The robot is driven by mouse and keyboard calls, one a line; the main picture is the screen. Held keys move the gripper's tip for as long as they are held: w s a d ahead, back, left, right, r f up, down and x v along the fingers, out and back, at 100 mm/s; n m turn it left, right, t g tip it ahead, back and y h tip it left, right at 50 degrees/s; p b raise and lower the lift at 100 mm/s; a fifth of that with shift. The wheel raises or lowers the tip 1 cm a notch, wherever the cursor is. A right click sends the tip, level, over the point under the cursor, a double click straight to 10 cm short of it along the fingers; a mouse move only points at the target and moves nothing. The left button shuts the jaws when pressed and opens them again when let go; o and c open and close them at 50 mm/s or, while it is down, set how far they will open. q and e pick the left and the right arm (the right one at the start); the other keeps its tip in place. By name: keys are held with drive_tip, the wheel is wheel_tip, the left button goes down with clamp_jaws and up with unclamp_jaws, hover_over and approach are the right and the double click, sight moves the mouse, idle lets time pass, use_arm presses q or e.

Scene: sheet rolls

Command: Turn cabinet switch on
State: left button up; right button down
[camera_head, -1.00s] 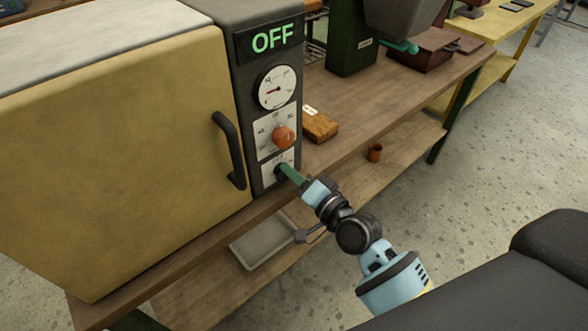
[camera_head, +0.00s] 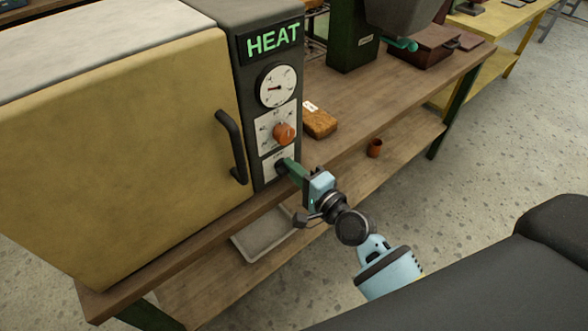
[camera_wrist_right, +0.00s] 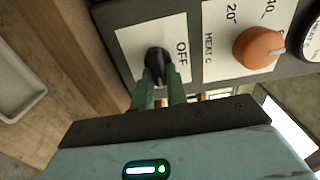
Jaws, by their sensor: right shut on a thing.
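The yellow cabinet (camera_head: 120,150) stands on the wooden bench with a dark control panel on its right side. Its display (camera_head: 273,40) reads HEAT in green. The black switch knob (camera_wrist_right: 157,66) sits on a white plate at the bottom of the panel, with OFF lettered beside it in the right wrist view. My right gripper (camera_head: 288,166) has its green fingers shut around this knob; in the right wrist view its fingers (camera_wrist_right: 160,85) sit on both sides of it. The fingers hide part of the knob. My left gripper is not in view.
An orange dial (camera_head: 284,134) and a round gauge (camera_head: 277,87) are above the switch. The cabinet's handle (camera_head: 231,147) is left of it. A brown block (camera_head: 319,121) lies on the bench (camera_head: 390,105). A grey tray (camera_head: 262,237) is on the lower shelf.

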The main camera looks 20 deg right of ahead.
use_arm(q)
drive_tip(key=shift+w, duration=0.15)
use_arm(e)
drive_tip(key=c, duration=1.4)
unclamp_jaws()
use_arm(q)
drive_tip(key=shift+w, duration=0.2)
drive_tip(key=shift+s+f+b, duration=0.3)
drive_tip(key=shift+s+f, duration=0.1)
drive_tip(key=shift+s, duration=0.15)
use_arm(e)
drive_tip(key=v, duration=0.8)
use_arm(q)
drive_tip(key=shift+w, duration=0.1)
use_arm(e)
drive_tip(key=shift+w+r, duration=0.1)
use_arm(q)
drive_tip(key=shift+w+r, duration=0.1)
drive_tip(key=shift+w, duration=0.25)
